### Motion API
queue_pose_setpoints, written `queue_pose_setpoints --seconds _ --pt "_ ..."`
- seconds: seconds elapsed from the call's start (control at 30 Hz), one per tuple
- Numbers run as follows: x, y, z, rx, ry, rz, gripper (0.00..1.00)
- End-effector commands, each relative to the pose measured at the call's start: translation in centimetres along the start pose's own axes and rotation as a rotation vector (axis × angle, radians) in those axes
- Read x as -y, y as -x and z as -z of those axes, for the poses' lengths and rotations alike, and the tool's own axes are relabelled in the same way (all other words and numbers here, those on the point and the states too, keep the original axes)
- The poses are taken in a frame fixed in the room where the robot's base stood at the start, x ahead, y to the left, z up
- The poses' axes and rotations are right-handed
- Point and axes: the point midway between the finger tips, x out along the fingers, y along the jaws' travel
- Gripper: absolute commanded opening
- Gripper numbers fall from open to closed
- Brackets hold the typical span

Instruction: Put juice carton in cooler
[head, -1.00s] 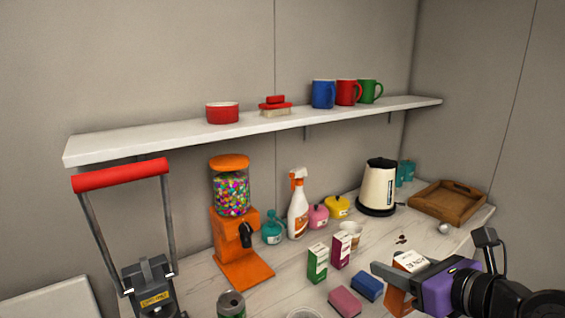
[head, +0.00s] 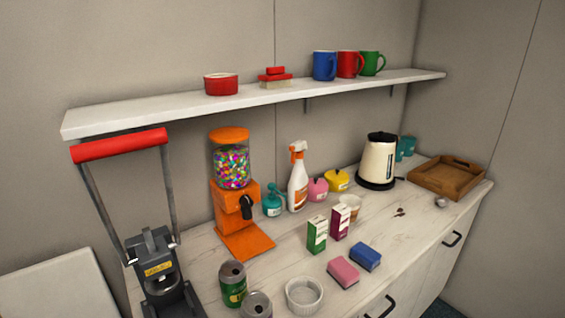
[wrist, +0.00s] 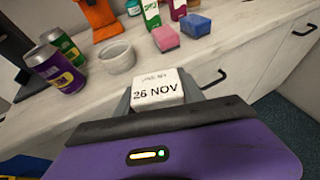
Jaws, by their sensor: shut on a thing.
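My gripper (wrist: 157,98) is shut on a carton (wrist: 158,86) in the wrist view. Only the carton's pale top, printed "26 NOV", shows; its sides are hidden. The carton is held in front of the counter's front edge, with drawer fronts behind it. The head view does not show my gripper or the held carton. A green carton (head: 317,236) and a magenta carton (head: 340,222) stand upright on the counter. I cannot make out a cooler in either view.
On the counter (head: 400,237) are a juicer press (head: 158,265), candy dispenser (head: 233,205), kettle (head: 379,162), wooden tray (head: 450,178), white ramekin (head: 304,296), green can (head: 233,284) and pink sponge (head: 343,272). A drawer handle (wrist: 213,79) sticks out of the front.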

Motion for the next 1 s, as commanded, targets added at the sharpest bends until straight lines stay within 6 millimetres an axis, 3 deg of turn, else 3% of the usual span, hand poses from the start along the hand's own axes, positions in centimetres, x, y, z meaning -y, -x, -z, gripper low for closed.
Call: queue_pose_setpoints --seconds 0.07,0.17,0.37,0.6,0.73,1.0 --pt "0.4 -0.5 -0.7 0.006 -0.006 0.020 0.00" --pt "0.1 -1.1 1.4 -0.004 -0.023 0.050 0.00" --pt "-0.3 -1.2 7.3 -0.005 -0.062 0.136 0.00" --pt "-2.4 -0.4 14.3 -0.004 -0.098 0.225 0.00" --pt "-2.9 0.1 16.2 0.002 -0.107 0.255 0.00" --pt "-2.3 0.4 16.3 0.007 -0.108 0.270 0.00"
